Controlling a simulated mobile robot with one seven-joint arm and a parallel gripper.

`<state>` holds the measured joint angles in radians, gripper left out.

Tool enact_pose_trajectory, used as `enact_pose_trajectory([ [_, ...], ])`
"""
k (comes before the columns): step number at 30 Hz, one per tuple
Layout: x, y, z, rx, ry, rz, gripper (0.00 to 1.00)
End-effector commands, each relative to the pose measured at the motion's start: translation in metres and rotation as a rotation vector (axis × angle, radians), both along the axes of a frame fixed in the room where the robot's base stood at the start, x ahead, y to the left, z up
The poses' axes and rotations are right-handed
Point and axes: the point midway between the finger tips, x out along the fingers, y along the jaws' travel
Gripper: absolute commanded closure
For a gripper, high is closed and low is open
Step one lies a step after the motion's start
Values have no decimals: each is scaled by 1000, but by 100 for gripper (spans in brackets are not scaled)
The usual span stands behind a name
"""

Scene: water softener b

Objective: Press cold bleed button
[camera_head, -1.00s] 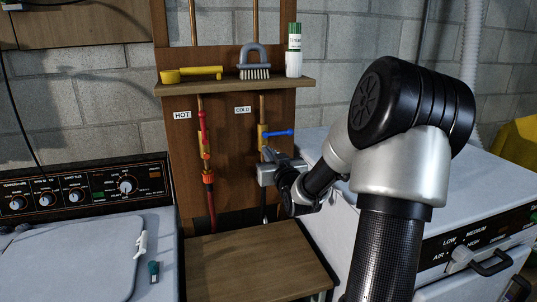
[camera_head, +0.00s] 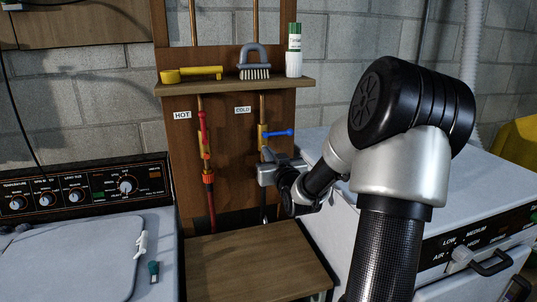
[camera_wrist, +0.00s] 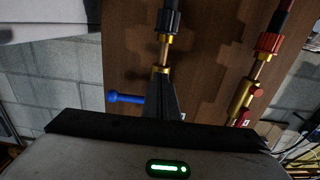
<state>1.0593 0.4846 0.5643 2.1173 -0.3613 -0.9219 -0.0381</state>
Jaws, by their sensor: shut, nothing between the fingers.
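The cold line with its brass valve (camera_head: 263,136) and blue lever (camera_head: 280,133) runs down the wooden panel under the COLD label (camera_head: 243,110). My gripper (camera_head: 268,154) is at the lower part of this valve, in front of it. In the wrist view, which looks upside down, my shut fingers (camera_wrist: 163,78) point at the brass body and cover most of it. The blue lever (camera_wrist: 125,98) sticks out to the left there. The cold bleed button is hidden behind my fingers, and I cannot tell whether they touch it.
The hot line (camera_head: 207,160) with red parts stands to the left; it also shows at right in the wrist view (camera_wrist: 255,85). A shelf (camera_head: 235,87) above holds a yellow tool, a brush and a can. A wooden box (camera_head: 255,262) is below, with white machines on both sides.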

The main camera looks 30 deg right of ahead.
Motion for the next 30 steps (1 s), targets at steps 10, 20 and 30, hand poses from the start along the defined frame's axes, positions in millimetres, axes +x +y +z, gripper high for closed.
enact_pose_trajectory([
  [10, 0, 0, 1, 0, -1, 1, 100],
  [20, -17, 4, 0, -3, 0, 0, 100],
  [30, -48, 13, 0, -1, 0, 0, 100],
])
